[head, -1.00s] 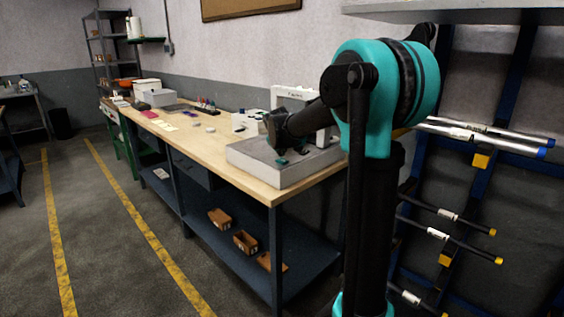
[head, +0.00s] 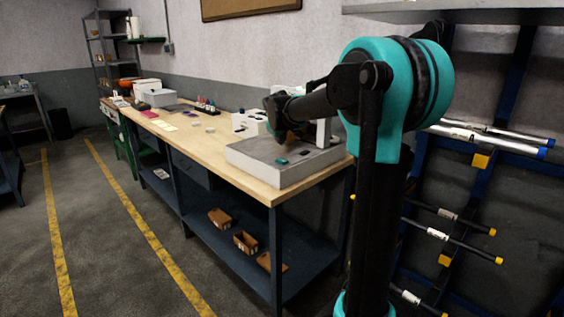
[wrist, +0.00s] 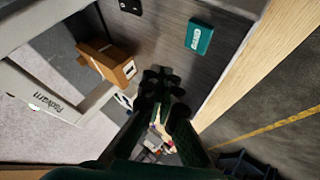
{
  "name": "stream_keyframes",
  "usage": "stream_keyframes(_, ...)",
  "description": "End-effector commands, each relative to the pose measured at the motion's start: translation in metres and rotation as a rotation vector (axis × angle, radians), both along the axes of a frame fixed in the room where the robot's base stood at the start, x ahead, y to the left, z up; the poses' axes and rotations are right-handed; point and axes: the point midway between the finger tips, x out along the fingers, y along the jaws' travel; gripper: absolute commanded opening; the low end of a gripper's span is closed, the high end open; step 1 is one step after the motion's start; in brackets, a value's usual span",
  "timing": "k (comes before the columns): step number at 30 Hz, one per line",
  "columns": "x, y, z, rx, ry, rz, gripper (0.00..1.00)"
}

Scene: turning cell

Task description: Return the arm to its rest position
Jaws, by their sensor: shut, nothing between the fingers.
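My arm reaches over the bench in the head view, with its wrist above a grey surface plate (head: 262,165). My gripper (wrist: 163,85) shows from behind in the wrist view, its dark fingers together with nothing held between them. In the head view it hangs below the wrist and is hard to make out. A small teal box (wrist: 200,36) lies on the plate, apart from the fingers. An orange-brown box (wrist: 107,62) and a small black piece (wrist: 131,6) also lie there.
A white stand (wrist: 62,102) rises close beside the gripper. The wooden bench (head: 215,145) stretches back to the left with several small items on it. A bar rack (head: 470,195) stands to the right. The floor (head: 110,230) left of the bench is clear.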

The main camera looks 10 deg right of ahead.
Motion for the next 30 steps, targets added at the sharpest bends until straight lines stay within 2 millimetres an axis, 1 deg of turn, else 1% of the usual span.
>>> stream_keyframes(8,-0.002,-0.001,-0.001,0.002,0.002,-0.003,0.00)
stream_keyframes(11,-0.017,-0.006,-0.012,0.022,0.016,-0.022,0.00)
stream_keyframes(14,-0.054,-0.018,-0.037,0.069,0.049,-0.068,0.00)
stream_keyframes(15,-0.075,-0.023,-0.050,0.094,0.068,-0.093,0.00)
stream_keyframes(17,-0.108,-0.031,-0.073,0.137,0.097,-0.133,0.00)
stream_keyframes(18,-0.132,-0.035,-0.088,0.165,0.119,-0.160,0.00)
stream_keyframes(20,-0.167,-0.040,-0.111,0.208,0.149,-0.200,0.00)
stream_keyframes(21,-0.190,-0.043,-0.126,0.235,0.168,-0.227,0.00)
stream_keyframes(23,-0.226,-0.046,-0.148,0.275,0.199,-0.265,0.00)
stream_keyframes(24,-0.249,-0.048,-0.163,0.303,0.219,-0.291,0.00)
stream_keyframes(26,-0.284,-0.048,-0.184,0.341,0.248,-0.325,0.00)
stream_keyframes(27,-0.305,-0.049,-0.198,0.363,0.266,-0.347,0.00)
stream_keyframes(30,-0.351,-0.047,-0.226,0.415,0.305,-0.394,0.00)
